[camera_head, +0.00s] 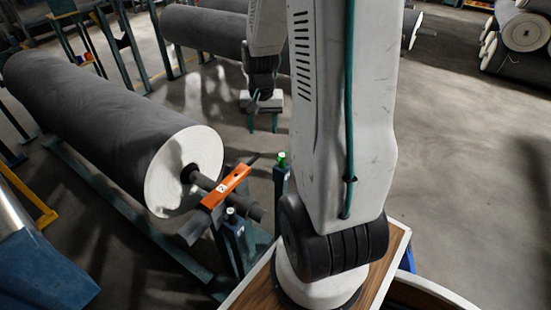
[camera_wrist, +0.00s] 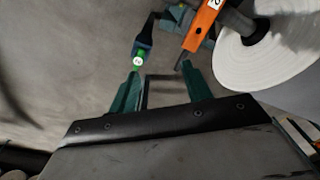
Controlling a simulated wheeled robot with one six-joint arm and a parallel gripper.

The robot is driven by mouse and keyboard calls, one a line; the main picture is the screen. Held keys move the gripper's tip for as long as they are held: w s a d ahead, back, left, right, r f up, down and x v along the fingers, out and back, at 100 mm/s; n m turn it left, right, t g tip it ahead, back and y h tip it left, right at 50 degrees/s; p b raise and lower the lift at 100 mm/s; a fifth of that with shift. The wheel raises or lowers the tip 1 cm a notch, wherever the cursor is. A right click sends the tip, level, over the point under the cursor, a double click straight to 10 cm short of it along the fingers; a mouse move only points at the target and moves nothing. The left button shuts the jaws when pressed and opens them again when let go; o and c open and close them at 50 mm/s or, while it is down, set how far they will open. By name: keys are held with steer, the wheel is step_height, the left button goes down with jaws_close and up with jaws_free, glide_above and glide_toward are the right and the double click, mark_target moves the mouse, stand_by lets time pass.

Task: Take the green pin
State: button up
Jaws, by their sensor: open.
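The green pin (camera_head: 282,160) stands upright on top of a dark teal post, to the right of the orange bar (camera_head: 225,187). In the wrist view the green pin (camera_wrist: 138,58), with a white marked end, shows just beyond the tip of the left finger. My gripper (camera_head: 263,130) has its two teal fingers apart and pointing down, above and behind the pin in the head view. In the wrist view my gripper (camera_wrist: 160,73) is open with nothing between its fingers. I cannot tell the exact height gap to the pin.
A large grey roll (camera_head: 95,120) with a white end (camera_head: 185,172) lies on a teal stand, its dark shaft near the orange bar. The orange bar (camera_wrist: 203,25) is close to the right finger in the wrist view. More rolls (camera_head: 205,30) lie behind. Concrete floor (camera_head: 465,150) is clear at right.

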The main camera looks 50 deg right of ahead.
mark_target(282, 155)
steer(key=d+f+m, duration=0.1)
steer(key=d+f, duration=0.1)
steer(key=s+d+f, duration=0.1)
steer(key=d+f, duration=0.1)
steer(key=f, duration=0.1)
steer(key=s+d+f+m, duration=0.1)
steer(key=d+f, duration=0.1)
steer(key=f, duration=0.1)
steer(key=shift+d+f+m, duration=0.2)
steer(key=shift+d+m, duration=0.1)
steer(key=shift+d, duration=0.05)
steer(key=f, duration=0.8)
steer(key=shift+s, duration=0.2)
steer(key=shift+c, duration=0.3)
steer(key=shift+r, duration=0.1)
jaws_close()
